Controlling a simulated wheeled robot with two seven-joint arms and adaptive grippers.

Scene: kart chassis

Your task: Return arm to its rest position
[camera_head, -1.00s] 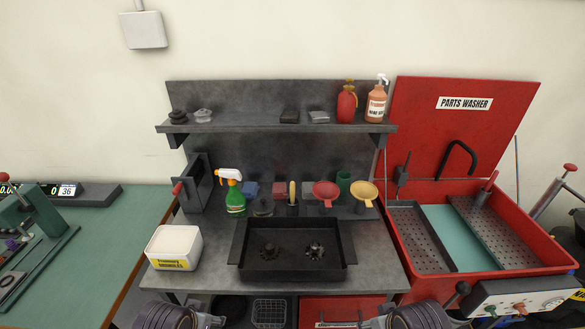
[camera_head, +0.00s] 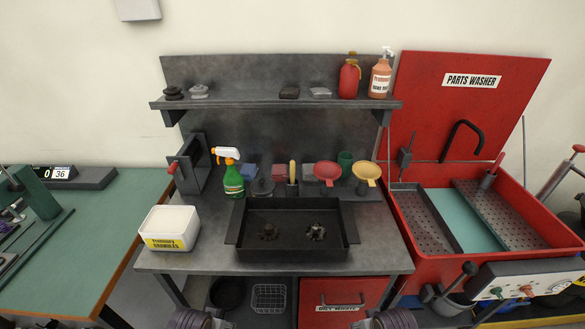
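Only ribbed purple-grey parts of my two arms show, low at the bottom edge of the head view, one left of centre and one right of centre. Neither gripper is visible, so I cannot see whether either holds anything. Both arm parts are below and in front of the grey workbench (camera_head: 200,262).
A white tub (camera_head: 170,220) stands at the bench's left. A green spray bottle (camera_head: 233,182) and funnels (camera_head: 327,170) stand behind the tray. The open red parts washer (camera_head: 490,268) is at right, a green-topped table (camera_head: 95,235) at left. A red waste bin (camera_head: 340,292) sits below.

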